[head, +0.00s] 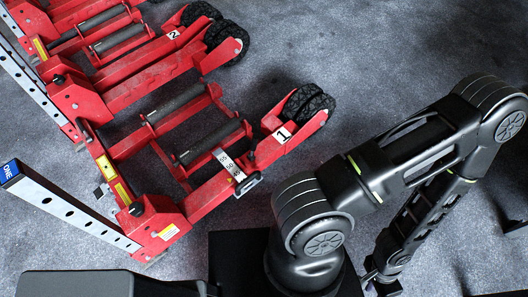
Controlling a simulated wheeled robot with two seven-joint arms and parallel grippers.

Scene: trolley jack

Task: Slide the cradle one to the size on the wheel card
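Cradle one (210,190) is a red frame with two dark rollers, a white "1" plate and black wheels at its far right end. A white strip with black marks (229,165) lies along its near right side, by a dark metal piece at its lower end. The marks are too small to read surely. I cannot make out a wheel card. My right arm folds down at the right, clear of the cradle. Its gripper (385,283) is at the bottom edge, partly cut off, and its fingers cannot be made out. My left gripper is not in view.
A similar red cradle marked "2" (145,70) stands behind cradle one. A pale upright post with holes and a blue "ONE" tag (10,170) rises at the left. Grey speckled floor (390,60) is free at the upper right.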

